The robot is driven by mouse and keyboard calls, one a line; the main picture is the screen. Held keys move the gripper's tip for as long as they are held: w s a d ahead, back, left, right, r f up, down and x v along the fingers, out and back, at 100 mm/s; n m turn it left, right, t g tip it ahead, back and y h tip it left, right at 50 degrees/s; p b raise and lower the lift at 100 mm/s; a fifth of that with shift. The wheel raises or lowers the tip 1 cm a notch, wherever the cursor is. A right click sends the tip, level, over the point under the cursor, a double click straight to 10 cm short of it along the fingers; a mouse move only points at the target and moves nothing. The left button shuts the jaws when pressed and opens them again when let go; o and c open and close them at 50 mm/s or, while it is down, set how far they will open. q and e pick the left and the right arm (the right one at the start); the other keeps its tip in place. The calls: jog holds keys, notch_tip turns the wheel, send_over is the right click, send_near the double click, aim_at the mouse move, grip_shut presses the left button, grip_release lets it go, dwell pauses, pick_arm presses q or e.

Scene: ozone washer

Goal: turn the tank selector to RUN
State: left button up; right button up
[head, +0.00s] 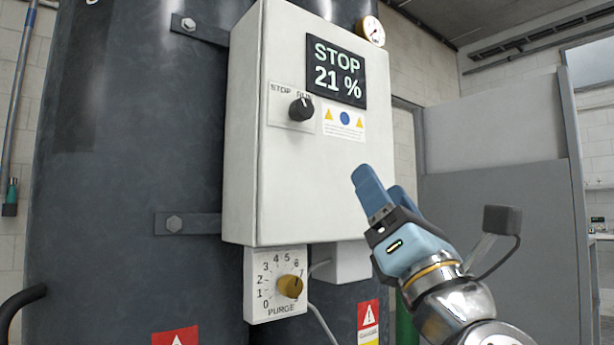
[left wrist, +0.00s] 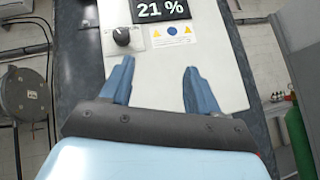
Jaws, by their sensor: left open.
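The tank selector is a black knob (head: 301,109) on a small plate marked STOP and RUN, on the front of the white control box (head: 260,180). The knob partly covers the RUN label, and I cannot tell its setting for certain. The display (head: 337,71) above reads STOP 21 %. My left gripper (head: 382,182) is open and empty, below and to the right of the knob and apart from it. In the left wrist view the knob (left wrist: 122,36) lies beyond the left fingertip, with the box face behind the open fingers (left wrist: 158,66). My right gripper is not seen.
A yellow purge dial (head: 290,286) sits below the box. A dark tank (head: 120,130) stands behind it, with a gauge (head: 371,31) at the box's top right. A warning label (head: 344,123) is beside the knob. Grey panels (head: 500,200) stand at right.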

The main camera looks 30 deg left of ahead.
aim_at(305, 113)
pick_arm(q)
jog(key=s+a+r+n+g+y, duration=0.3)
jog(key=s+r+n+g, duration=0.1)
jog(key=s+n+g, duration=0.1)
jog(key=shift+t+h, duration=0.3)
jog(key=shift+t, duration=0.1)
jog(key=p+x, duration=0.4)
jog(key=x, duration=0.7)
jog(key=shift+w+a+f+p, duration=0.1)
jog(key=shift+w+a+p, duration=0.1)
jog(key=shift+a+p, duration=0.15)
jog(key=shift+w+a+r, duration=0.25)
jog(key=shift+a+r, duration=0.05)
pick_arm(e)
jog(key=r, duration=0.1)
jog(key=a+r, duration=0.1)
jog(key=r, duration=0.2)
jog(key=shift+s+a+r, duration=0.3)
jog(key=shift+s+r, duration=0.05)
pick_arm(q)
jog(key=c, duration=1)
jog(key=shift+c, duration=0.2)
